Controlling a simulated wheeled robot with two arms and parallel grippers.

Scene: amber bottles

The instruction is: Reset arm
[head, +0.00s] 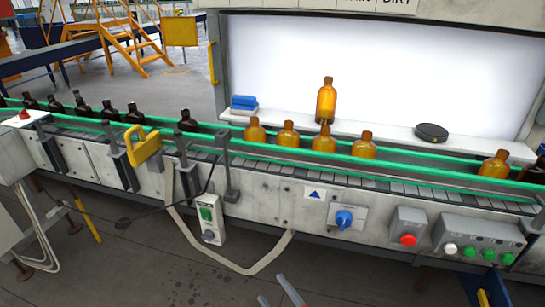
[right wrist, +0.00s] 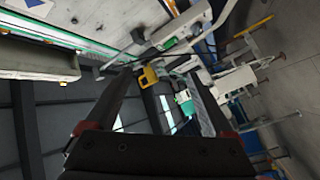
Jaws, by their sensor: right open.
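My right gripper (head: 272,287) shows only as two pale fingertips at the bottom edge of the head view, in front of the conveyor and away from every bottle. In the right wrist view its two dark fingers (right wrist: 160,78) are spread apart with nothing held between them. My left gripper is not in view. One amber bottle (head: 326,102) stands upright on the white ledge behind the conveyor. Several amber bottles, such as this one (head: 323,140), stand upright between the green rails, and darker bottles (head: 110,111) stand along the belt at the left.
The conveyor (head: 280,206) runs across the view, with buttons and a blue knob (head: 344,219) on its front. A blue block (head: 244,103) and a black round object (head: 431,132) lie on the ledge. A yellow handle (head: 145,146) juts up at the left. Floor in front is open.

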